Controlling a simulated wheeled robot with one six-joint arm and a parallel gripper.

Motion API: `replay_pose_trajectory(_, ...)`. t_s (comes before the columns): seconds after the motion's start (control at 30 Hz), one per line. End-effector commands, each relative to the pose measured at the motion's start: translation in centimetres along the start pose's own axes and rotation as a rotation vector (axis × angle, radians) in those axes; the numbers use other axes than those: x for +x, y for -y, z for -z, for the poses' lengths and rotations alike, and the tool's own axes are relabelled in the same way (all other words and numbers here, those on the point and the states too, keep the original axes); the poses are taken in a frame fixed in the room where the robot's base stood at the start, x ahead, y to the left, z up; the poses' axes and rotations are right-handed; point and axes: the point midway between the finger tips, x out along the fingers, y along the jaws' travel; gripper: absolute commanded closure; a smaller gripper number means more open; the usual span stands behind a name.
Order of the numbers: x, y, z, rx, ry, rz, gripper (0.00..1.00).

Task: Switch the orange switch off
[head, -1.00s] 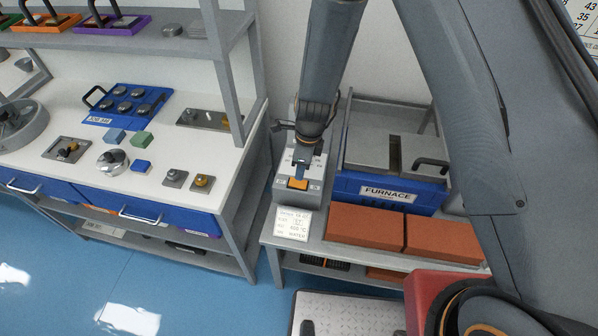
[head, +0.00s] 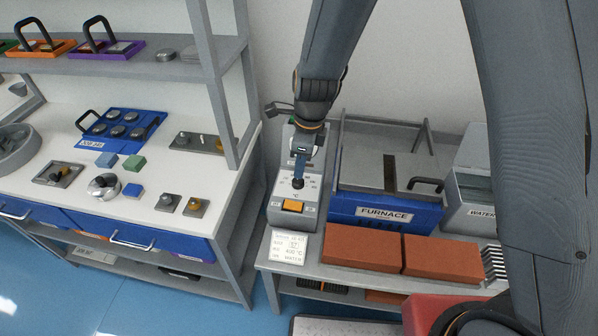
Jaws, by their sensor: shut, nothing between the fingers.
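The orange switch (head: 292,205) sits on the sloped front of a grey control box (head: 281,219), left of the furnace. Its top face is fully in view; I cannot tell from this angle which way it is rocked. My gripper (head: 299,181) is shut and empty, pointing down over the box. Its blue fingertips are at or just above the black dial knob (head: 297,183), behind the orange switch; I cannot tell whether they touch the knob. The gripper is apart from the switch in the picture.
The blue furnace (head: 385,213) stands right of the box, with red bricks (head: 362,247) in front. A label card (head: 287,247) lies before the box. A water container (head: 472,190) is further right. A shelf post (head: 218,85) rises on the left.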

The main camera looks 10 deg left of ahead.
Motion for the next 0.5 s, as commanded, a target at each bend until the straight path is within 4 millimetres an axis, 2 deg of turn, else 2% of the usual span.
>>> replay_pose_trajectory(0.5,0.28,0.27,-0.35,-0.003,0.003,0.001,1.0)
